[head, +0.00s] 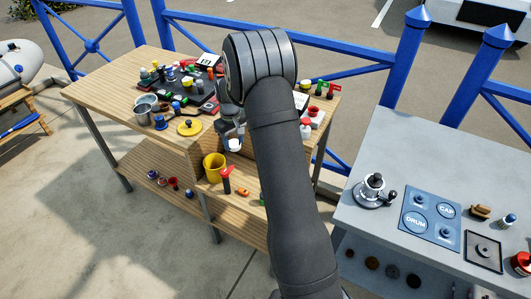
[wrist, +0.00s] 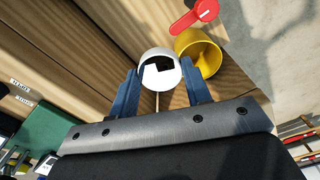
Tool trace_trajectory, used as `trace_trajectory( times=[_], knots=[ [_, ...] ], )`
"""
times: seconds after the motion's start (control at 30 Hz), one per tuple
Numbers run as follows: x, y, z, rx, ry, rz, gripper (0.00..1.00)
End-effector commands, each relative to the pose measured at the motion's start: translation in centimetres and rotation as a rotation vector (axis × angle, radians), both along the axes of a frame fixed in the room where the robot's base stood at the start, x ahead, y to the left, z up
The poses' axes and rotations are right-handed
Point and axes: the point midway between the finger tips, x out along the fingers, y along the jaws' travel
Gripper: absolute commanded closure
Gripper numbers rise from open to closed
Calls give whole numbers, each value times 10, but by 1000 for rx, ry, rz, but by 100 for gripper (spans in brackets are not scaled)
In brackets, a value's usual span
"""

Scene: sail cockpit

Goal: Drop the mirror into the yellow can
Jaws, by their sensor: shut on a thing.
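The mirror (wrist: 154,76) is a small round piece with a white rim and a reflecting face of dark and pale patches. In the wrist view it sits between the blue fingers of my gripper (wrist: 163,82), which is shut on it. In the head view the mirror (head: 234,145) shows as a pale disc below my gripper (head: 232,130). The yellow can (head: 213,167) stands upright on the lower wooden level, below and left of the mirror. In the wrist view the can (wrist: 211,62) is just right of the mirror, partly hidden by it and a finger. The mirror appears outside it.
The wooden bench (head: 90,92) above holds many small items. A grey table (head: 400,150) stands at right.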

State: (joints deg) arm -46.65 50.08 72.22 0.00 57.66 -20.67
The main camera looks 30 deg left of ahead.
Motion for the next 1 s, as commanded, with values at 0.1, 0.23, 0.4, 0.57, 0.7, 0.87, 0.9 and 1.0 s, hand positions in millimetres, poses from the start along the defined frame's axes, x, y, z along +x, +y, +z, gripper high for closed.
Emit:
trace_trajectory(
  times=[0.1, 0.23, 0.4, 0.57, 0.7, 0.87, 0.9, 1.0],
  knots=[
    [-18, 35, 13, 1, 0, 5, 79],
    [-29, 55, 23, 0, 0, 1, 79],
    [-35, 63, 21, -2, 1, 0, 79],
    [-34, 62, 4, -2, 2, -1, 79],
    [-34, 62, -13, -3, 1, -1, 79],
    [-34, 62, -27, -2, 1, -1, 79],
    [-34, 62, -29, -1, 0, -1, 79],
    [-34, 62, -33, -1, 0, -1, 79]
  ],
)
